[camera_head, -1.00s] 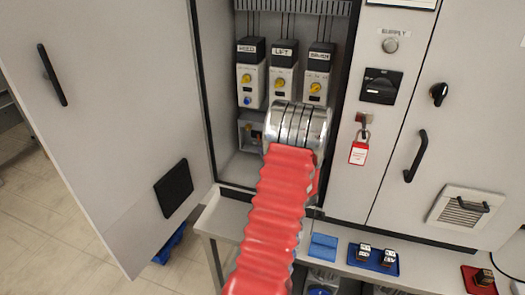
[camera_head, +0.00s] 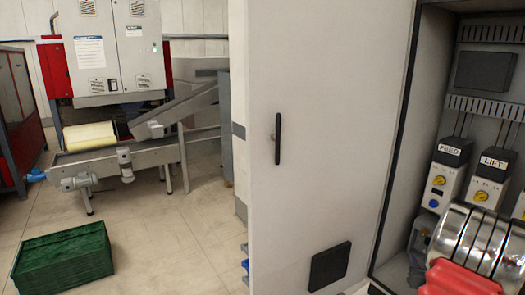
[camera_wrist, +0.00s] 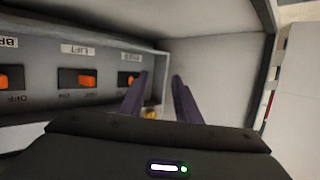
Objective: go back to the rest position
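My gripper (camera_wrist: 158,98) shows in the wrist view with its two dark fingers apart and nothing clearly held between them. It is inside the grey cabinet, near a row of switches with orange levers; the LIFT switch (camera_wrist: 87,81) is left of the fingers. A small yellow part (camera_wrist: 150,113) shows low beside the left finger; I cannot tell whether they touch. In the head view my red-sleeved arm with silver rings is at the lower right, in front of the open cabinet (camera_head: 484,102). My gripper is hidden there.
The open cabinet door (camera_head: 315,130) stands left of the cabinet opening. The FEED unit (camera_head: 447,175) and LIFT unit (camera_head: 487,180) are inside. A green crate (camera_head: 63,258) is on the floor at left. A conveyor machine (camera_head: 112,50) stands behind it. Floor between is clear.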

